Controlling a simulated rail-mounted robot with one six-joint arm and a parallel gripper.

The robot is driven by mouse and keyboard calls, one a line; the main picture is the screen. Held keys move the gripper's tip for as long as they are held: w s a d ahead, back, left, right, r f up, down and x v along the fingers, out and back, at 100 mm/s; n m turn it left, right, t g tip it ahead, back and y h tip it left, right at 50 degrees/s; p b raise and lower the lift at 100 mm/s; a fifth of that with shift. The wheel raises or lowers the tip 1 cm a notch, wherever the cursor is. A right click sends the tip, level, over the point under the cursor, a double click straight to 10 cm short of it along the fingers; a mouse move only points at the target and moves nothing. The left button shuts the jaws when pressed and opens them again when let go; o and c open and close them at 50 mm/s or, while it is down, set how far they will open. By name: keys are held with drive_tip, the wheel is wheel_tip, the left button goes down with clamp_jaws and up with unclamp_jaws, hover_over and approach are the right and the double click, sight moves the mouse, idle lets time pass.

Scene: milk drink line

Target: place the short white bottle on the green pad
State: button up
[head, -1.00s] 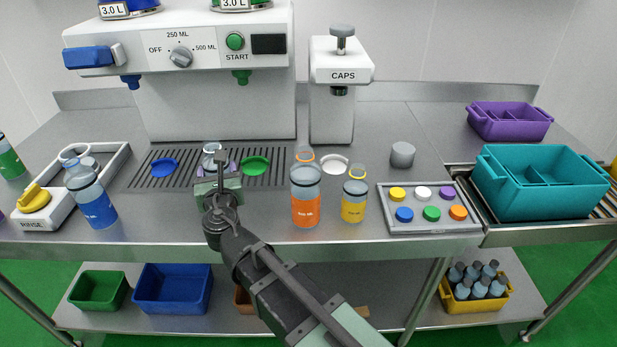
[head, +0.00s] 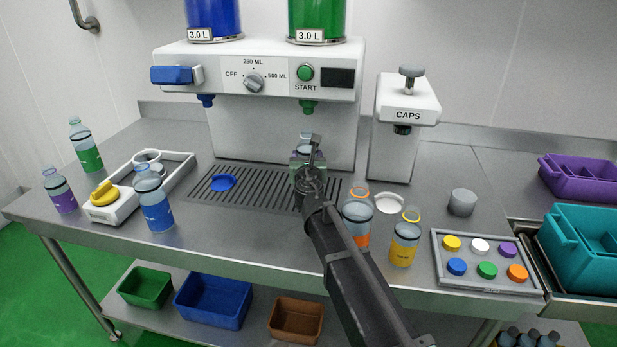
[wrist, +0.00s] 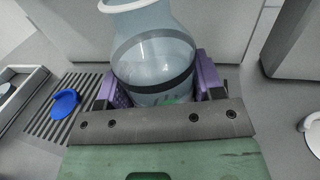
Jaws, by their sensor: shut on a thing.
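The short white bottle (wrist: 150,62) is clear, with a white neck ring and a dark band. My gripper (wrist: 160,88) is shut around its lower body with purple finger pads, and the bottle looks upright. In the head view, the bottle (head: 306,144) and my gripper (head: 308,170) are over the right part of the slotted grate, below the green nozzle. The green pad is hidden there behind my gripper and arm. A little green shows through the bottle's base in the wrist view; I cannot tell whether the base touches the pad.
The blue pad (head: 223,182) lies on the grate (head: 255,197) to the left. The orange bottle (head: 357,222) and yellow bottle (head: 404,240) stand close on the right, the orange one partly behind my arm. The dispenser (head: 240,130) rises behind; a white pad (head: 389,204) lies right.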

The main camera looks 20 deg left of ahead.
drive_tip(key=f+b, duration=0.1)
drive_tip(key=w+f+b, duration=0.1)
drive_tip(key=shift+f+b, duration=0.3)
wheel_tip(320, 180, down, 5)
drive_tip(key=b, duration=0.5)
drive_tip(key=shift+a, duration=0.1)
drive_tip(key=shift+w+r, duration=0.1)
drive_tip(key=shift+w, duration=0.15)
drive_tip(key=shift+r+p, duration=0.2)
drive_tip(key=shift+p, duration=0.1)
drive_tip(key=shift+f, duration=0.2)
drive_tip(key=o, duration=0.9)
drive_tip(key=shift+r, duration=0.15)
drive_tip(key=shift+s+r, duration=0.15)
drive_tip(key=v, duration=1.1)
drive_tip(key=shift+s+d, duration=0.25)
drive_tip(key=shift+s, duration=0.1)
